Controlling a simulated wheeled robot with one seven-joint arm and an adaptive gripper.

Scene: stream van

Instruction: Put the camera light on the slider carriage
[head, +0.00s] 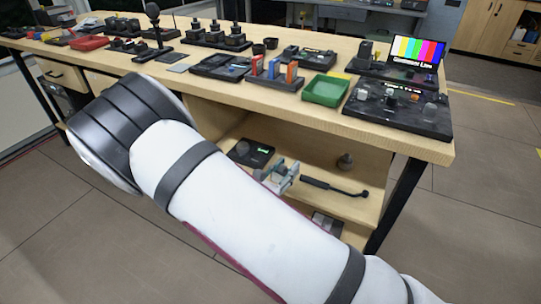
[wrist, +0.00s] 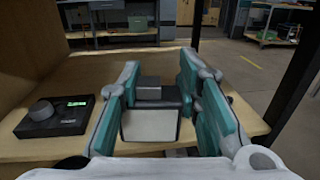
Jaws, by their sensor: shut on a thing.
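My gripper (wrist: 160,76) shows in the wrist view with teal finger pads on either side of the camera light (wrist: 150,125). The light has a pale flat panel, a dark body and a grey block on top. The fingers are shut on it, above or at the wooden shelf; contact with the shelf is unclear. In the head view my gripper (head: 283,174) is at the shelf under the bench top, partly behind my white arm. The light is too small to make out there. I cannot pick out the slider carriage for certain in either view.
A black box with a knob and green display (wrist: 57,116) lies left of my gripper on the shelf. The bench top above holds a green tray (head: 326,90) and a control panel (head: 398,108).

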